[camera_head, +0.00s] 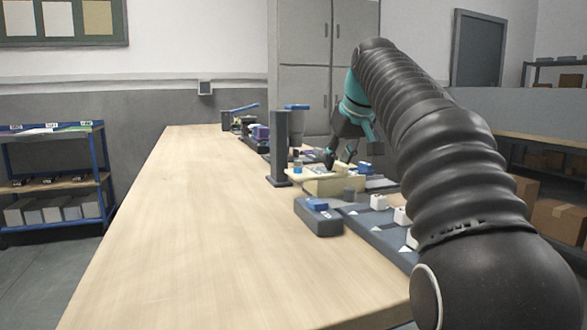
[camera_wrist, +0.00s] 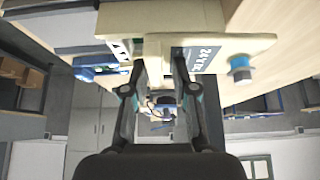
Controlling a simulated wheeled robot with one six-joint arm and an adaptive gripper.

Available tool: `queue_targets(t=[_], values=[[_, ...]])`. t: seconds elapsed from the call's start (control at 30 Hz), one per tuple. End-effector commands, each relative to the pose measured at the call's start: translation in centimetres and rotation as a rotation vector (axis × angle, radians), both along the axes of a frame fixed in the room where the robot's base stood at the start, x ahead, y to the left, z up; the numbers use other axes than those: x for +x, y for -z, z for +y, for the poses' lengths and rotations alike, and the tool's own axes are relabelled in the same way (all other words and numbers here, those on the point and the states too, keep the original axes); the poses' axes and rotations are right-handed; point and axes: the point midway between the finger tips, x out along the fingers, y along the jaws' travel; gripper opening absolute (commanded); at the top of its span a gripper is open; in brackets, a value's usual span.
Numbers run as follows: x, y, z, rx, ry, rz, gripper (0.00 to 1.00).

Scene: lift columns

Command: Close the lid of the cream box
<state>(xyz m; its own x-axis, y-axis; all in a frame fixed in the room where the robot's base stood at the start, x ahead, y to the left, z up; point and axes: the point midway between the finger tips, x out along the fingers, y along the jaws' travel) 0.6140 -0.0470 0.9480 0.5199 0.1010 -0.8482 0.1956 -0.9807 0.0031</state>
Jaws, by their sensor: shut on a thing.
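The cream box (camera_head: 332,187) stands on the bench beside a dark grey post, partly covered by my gripper and arm. It fills the upper part of the wrist view (camera_wrist: 115,20), upside down, with a dark "24 V DC" label and a blue round part on its side. My gripper (camera_head: 343,158) is at the box's top; in the wrist view its fingers (camera_wrist: 158,66) are closed on a narrow cream piece (camera_wrist: 153,46), which appears to be part of the lid. The lid's exact angle cannot be told.
The dark grey post (camera_head: 281,147) rises close to the left of the box. A dark grey block with a blue top (camera_head: 318,216) and a panel with white switches (camera_head: 379,202) lie nearer. The bench's left side (camera_head: 190,230) is clear.

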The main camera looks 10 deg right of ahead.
Motion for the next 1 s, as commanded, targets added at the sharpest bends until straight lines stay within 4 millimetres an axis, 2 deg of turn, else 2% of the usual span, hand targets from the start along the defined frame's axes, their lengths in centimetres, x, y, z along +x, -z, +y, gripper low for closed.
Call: queue_targets(t=[0.03,0.7,0.97,1.0], values=[[0.2,1.0,-0.5,0.0,0.002,0.025,0.05],[0.8,1.0,-3.8,0.0,0.001,0.027,0.05],[0.9,1.1,-4.4,0.0,-0.001,0.026,0.05],[0.9,1.1,-4.4,0.0,-0.001,0.026,0.29]])
